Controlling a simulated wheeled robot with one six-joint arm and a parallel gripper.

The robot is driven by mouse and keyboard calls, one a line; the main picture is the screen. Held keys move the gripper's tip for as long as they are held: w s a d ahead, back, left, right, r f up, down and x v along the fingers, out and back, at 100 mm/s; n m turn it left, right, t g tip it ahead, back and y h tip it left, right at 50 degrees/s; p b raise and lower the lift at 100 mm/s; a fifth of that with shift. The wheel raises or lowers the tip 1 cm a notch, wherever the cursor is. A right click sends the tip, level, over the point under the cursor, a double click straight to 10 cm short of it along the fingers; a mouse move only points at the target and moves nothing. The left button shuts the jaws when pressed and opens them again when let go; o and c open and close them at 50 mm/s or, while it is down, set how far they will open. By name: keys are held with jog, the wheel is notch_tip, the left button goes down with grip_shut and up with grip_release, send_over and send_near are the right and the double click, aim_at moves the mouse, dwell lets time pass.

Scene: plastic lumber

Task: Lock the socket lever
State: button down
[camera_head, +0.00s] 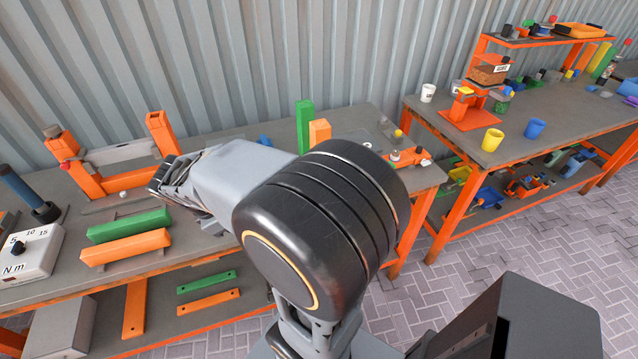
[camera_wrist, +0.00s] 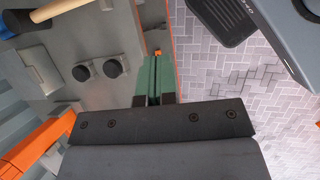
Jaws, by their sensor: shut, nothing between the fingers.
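I cannot clearly make out the socket lever in either view. An orange frame (camera_head: 88,182) with two posts and a grey crossbar stands at the back left of the near bench, with a small red part (camera_head: 64,165) on its left post. My gripper (camera_head: 163,186) is over the bench, to the right of this frame and above the green bar, apart from the frame as far as I can tell. In the wrist view its two narrow fingers (camera_wrist: 155,74) lie side by side, shut and empty. My arm hides the middle of the bench.
A green bar (camera_head: 130,225) and an orange bar (camera_head: 126,247) lie near the front edge. A blue-handled tool (camera_head: 22,192) and a white dial box (camera_head: 28,254) are at the left. A green block (camera_head: 304,125) stands upright behind my arm. A second bench (camera_head: 465,160) is at right.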

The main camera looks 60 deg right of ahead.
jog(key=w+d+f+n+g+h+b, duration=0.1)
jog(key=d+f+n+g+h, duration=0.1)
jog(key=d+n, duration=0.3)
jog(key=w+d+f+n+g+h, duration=0.1)
jog(key=d+f+n+g+h, duration=0.2)
jog(key=d+n, duration=0.3)
jog(key=w+d+f+n+g+h+b, duration=0.1)
jog(key=w+d+f+n+g+h, duration=0.1)
jog(key=d+n, duration=0.4)
jog(key=shift+d+f+n+g+h+b, duration=0.15)
jog(key=shift+f+n+g+h+b, duration=0.2)
jog(key=shift+f+n+g+h, duration=0.45)
jog(key=x, duration=0.7)
jog(key=p+x, duration=0.1)
jog(key=x, duration=0.6)
jog(key=shift+w+d+r, duration=0.15)
jog(key=shift+w+r, duration=0.05)
jog(key=shift+r, duration=0.05)
jog(key=shift+r, duration=0.1)
